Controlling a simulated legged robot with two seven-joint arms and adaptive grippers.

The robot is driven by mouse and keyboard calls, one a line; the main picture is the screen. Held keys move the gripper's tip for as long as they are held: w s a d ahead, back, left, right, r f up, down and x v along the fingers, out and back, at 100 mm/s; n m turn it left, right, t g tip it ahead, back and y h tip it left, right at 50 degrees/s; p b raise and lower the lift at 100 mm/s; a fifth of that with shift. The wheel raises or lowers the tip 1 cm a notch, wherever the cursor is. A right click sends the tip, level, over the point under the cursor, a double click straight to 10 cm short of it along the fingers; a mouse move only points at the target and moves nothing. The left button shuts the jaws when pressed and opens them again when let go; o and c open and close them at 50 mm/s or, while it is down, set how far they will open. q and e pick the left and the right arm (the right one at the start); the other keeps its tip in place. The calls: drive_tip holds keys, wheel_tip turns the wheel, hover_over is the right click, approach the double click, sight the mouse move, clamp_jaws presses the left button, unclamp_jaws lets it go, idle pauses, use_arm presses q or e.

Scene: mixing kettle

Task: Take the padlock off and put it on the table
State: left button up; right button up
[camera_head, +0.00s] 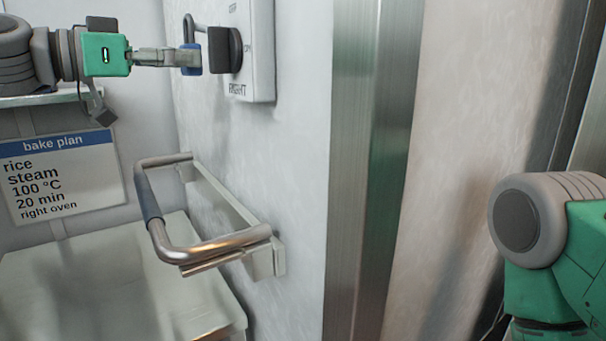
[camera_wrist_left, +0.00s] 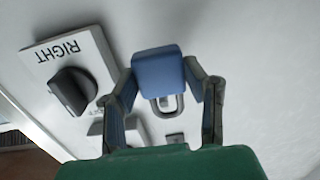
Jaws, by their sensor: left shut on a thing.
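The padlock has a blue body (camera_head: 191,66) and a grey shackle (camera_head: 188,29), seen upper left in the head view, beside the black knob (camera_head: 225,50) of the wall switch. In the left wrist view the blue padlock body (camera_wrist_left: 158,72) sits between the fingertips, its shackle below it. My left gripper (camera_head: 189,58) is shut on the body; it also shows in the left wrist view (camera_wrist_left: 166,84). I cannot tell whether the shackle is still linked to the switch. The metal table top (camera_head: 110,285) is at lower left. My right gripper is out of view.
The switch box (camera_head: 261,45) marked "RIGHT" is on the white wall. A bent metal handrail (camera_head: 215,246) juts out from the wall below it, above the table's right side. A bake plan sign (camera_head: 60,177) hangs at left, under a shelf (camera_head: 40,99).

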use_arm(q)
drive_tip(key=v, duration=0.3)
drive_tip(key=shift+s+a+f, duration=0.1)
drive_tip(key=shift+a, duration=0.05)
idle(0.3)
